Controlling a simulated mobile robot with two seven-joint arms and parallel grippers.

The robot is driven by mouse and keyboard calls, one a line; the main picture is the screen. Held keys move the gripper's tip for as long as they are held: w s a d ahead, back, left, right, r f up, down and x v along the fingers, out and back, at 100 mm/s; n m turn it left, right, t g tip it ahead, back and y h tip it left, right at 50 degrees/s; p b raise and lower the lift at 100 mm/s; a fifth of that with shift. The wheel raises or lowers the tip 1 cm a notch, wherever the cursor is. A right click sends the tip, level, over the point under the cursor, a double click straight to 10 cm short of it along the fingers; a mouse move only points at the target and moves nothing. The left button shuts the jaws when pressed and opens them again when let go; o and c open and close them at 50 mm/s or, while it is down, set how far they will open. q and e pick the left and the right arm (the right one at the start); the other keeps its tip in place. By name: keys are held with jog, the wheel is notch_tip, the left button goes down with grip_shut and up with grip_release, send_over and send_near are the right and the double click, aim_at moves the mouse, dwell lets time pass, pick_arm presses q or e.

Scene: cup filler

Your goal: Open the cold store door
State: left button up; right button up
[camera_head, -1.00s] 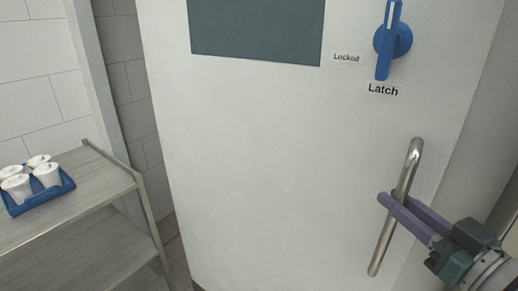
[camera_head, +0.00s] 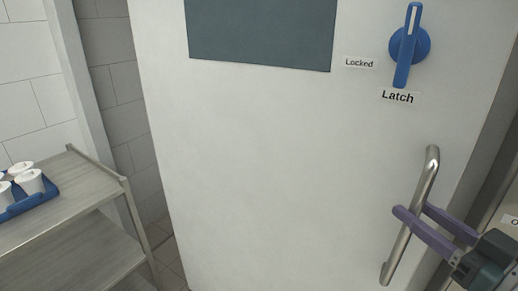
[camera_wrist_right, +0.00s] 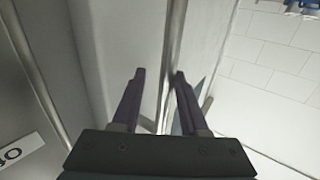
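The cold store door (camera_head: 260,180) is a large pale panel filling the middle of the head view. Its blue latch lever (camera_head: 408,45) points upright, with a "Locked" label to its left and a "Latch" label below. The steel bar handle (camera_head: 424,180) is at the door's lower right. My right gripper (camera_head: 413,208) has its two purple fingers on either side of the bar. In the right wrist view the bar runs between the fingers (camera_wrist_right: 160,73), nearer the right finger, with a gap to the left one. My left gripper is not in view.
A grey shelf cart (camera_head: 95,185) stands at the left, with a blue tray (camera_head: 45,197) of white lidded cups on it. A tiled wall is behind. A surface with a partly visible label (camera_head: 512,220) lies close to the right of my gripper.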

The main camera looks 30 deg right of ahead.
jog(key=shift+o, duration=0.4)
jog(key=shift+a, duration=0.15)
jog(key=b+v, duration=0.2)
jog(key=v, duration=0.8)
